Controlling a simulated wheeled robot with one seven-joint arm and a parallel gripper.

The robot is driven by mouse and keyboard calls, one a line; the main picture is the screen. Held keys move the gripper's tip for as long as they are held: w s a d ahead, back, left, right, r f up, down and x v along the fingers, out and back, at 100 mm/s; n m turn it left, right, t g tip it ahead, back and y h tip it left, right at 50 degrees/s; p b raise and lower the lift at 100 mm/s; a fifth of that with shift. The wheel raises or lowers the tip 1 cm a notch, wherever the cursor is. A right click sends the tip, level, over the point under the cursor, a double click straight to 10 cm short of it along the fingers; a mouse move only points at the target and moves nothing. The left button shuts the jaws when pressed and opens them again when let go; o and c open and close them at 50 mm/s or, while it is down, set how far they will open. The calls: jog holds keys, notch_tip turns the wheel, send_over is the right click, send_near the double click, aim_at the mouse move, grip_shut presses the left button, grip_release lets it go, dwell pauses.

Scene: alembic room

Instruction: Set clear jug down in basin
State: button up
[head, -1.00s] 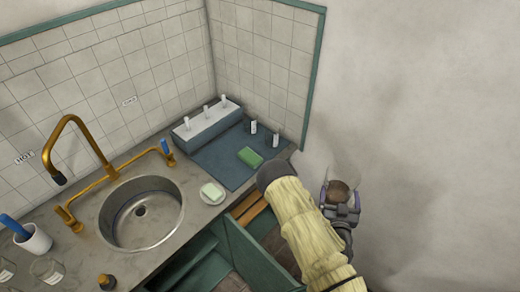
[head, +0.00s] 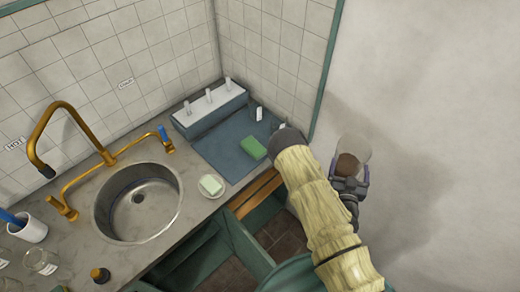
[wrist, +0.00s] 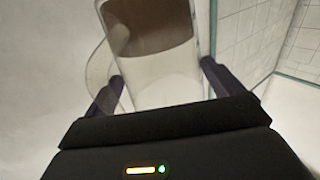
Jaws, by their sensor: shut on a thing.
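The clear jug (wrist: 165,80) fills the upper middle of the wrist view, with something brown inside near its far end. My gripper (wrist: 160,90) is shut on it, one dark finger on each side. In the head view my gripper (head: 351,178) holds the jug (head: 352,152) at the right, in front of the bare wall and away from the counter. The basin (head: 137,202) is a round steel sink set in the counter at the left of the head view. Its inside looks empty, with a drain at the bottom.
A brass faucet (head: 45,135) arches beside the basin. A soap dish (head: 211,186), a green sponge (head: 253,148) on a blue mat (head: 215,153) and a pegged rack (head: 209,107) lie between basin and arm. Beakers (head: 42,262) and a bottle (head: 99,275) stand at the near left. An open cabinet door (head: 245,250) juts below.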

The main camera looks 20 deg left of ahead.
jog(key=w+a+f+n+g+y+b, duration=0.15)
jog(key=w+a+y+b, duration=0.25)
jog(key=a, duration=0.4)
jog(key=w+a+f+n+y+b, duration=0.1)
jog(key=w+a+n+y+b, duration=0.3)
jog(key=a, duration=0.3)
jog(key=w+a+r+n+g+y+b, duration=0.1)
jog(key=a+r+n+g+y+b, duration=0.2)
jog(key=a, duration=0.4)
jog(key=a+r+n+g+y+b, duration=0.3)
jog(key=a+r+g+y, duration=0.1)
jog(key=a, duration=0.4)
jog(key=shift+w+a+r, duration=0.25)
jog(key=shift+w+r, duration=0.1)
jog(key=shift+r, duration=0.3)
jog(key=shift+f, duration=0.1)
jog(key=shift+f+p, duration=0.55)
jog(key=shift+f, duration=2.25)
jog(key=shift+f+p, duration=0.5)
jog(key=shift+f, duration=1.6)
jog(key=shift+f, duration=0.1)
